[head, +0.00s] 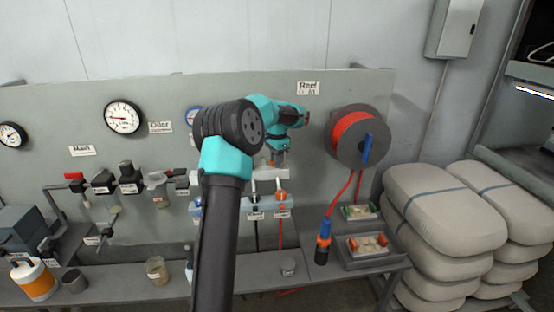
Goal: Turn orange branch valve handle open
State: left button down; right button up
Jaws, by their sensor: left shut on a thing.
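My left gripper (279,158) is at the wall panel, just above a pale fitting block (270,173) over the branch lines. Its jaws are shut on a small part there, which fits the orange branch valve handle. The handle itself is mostly hidden by the fingers, so its angle cannot be told. Below the block, an orange fitting (282,197) stands on the light-blue manifold (268,204), with an orange hose running down from it. A black line hangs to its left. My right gripper is not in view.
A hose reel (357,137) with orange hose and a blue handle is on the panel to the right. Gauges (123,117) and a red-handled valve (74,176) are on the left. Stacked sacks (445,205) fill the right side.

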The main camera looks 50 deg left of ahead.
pick_arm(q)
jog(key=n, duration=1.3)
jog(key=shift+n, duration=0.3)
dwell(0.3)
jog(key=c, duration=1.1)
grip_release()
jog(key=shift+c, duration=0.2)
jog(key=shift+r, duration=0.1)
notch_tip(320, 180, up, 17)
jog(key=shift+r, duration=0.1)
